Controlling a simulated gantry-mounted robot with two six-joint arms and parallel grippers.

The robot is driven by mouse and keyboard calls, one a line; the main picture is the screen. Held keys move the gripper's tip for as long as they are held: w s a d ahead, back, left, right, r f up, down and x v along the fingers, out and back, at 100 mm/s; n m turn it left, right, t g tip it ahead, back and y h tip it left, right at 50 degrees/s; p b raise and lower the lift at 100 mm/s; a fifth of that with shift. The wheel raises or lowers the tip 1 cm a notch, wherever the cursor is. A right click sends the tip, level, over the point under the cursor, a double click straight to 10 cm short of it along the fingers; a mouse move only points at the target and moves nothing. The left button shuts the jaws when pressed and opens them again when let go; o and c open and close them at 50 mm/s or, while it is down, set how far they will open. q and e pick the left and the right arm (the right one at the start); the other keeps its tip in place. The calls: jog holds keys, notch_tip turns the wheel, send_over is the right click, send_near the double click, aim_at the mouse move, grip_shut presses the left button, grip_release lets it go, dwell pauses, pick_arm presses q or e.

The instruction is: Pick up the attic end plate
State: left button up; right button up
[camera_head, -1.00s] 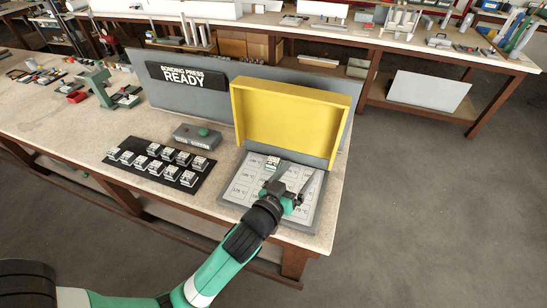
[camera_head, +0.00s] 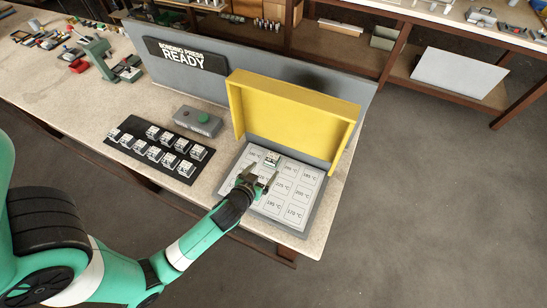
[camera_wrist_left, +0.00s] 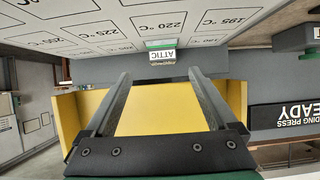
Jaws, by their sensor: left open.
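The attic end plate (camera_head: 272,159), a small pale block with a green edge, sits on the white temperature-marked press bed (camera_head: 297,193), near its back edge. In the left wrist view the end plate (camera_wrist_left: 162,53) shows its ATTIC label, beyond and between the fingertips. My left gripper (camera_head: 261,175) is open and empty, just in front of the end plate in the head view. In the left wrist view the open fingers (camera_wrist_left: 160,75) point toward it with a visible gap. My right gripper is not in view.
The yellow press lid (camera_head: 292,115) stands open behind the bed. A grey READY panel (camera_head: 215,75) stands behind.

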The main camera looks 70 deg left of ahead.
aim_at(272, 157)
pick_arm(q)
jog(key=x, duration=0.4)
jog(key=shift+w, duration=0.1)
jog(key=x, duration=0.3)
jog(key=b+x, duration=0.1)
jog(key=x, duration=0.1)
jog(key=shift+a+r, duration=0.3)
jog(key=shift+a, duration=0.05)
grip_shut()
